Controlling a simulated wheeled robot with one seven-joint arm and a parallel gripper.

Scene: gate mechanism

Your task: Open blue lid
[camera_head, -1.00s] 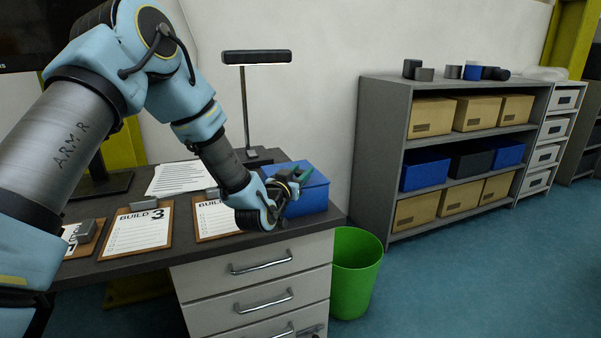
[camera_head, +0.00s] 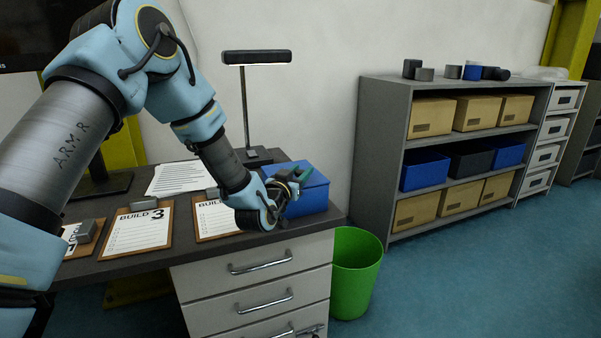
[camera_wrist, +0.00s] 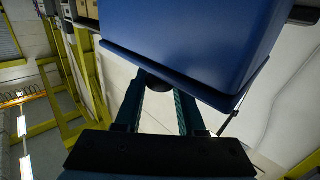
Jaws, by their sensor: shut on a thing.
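A blue box with a blue lid (camera_head: 313,178) stands on the right end of the dark desk, partly hidden behind my gripper. My gripper (camera_head: 300,178) is at the front left of the box, at the height of the lid. In the wrist view the blue box (camera_wrist: 195,40) fills the top, with a rim along its edge. My gripper (camera_wrist: 162,88) is shut on a small dark knob at that rim, between its two green-padded fingers. The lid looks closed in the head view.
Clipboards with papers, such as the one marked Build 3 (camera_head: 137,232), lie on the desk (camera_head: 110,268) to the left. A lamp (camera_head: 256,57) stands behind. A green bin (camera_head: 355,275) is on the floor beside the drawers. Shelves with boxes (camera_head: 432,117) stand at right.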

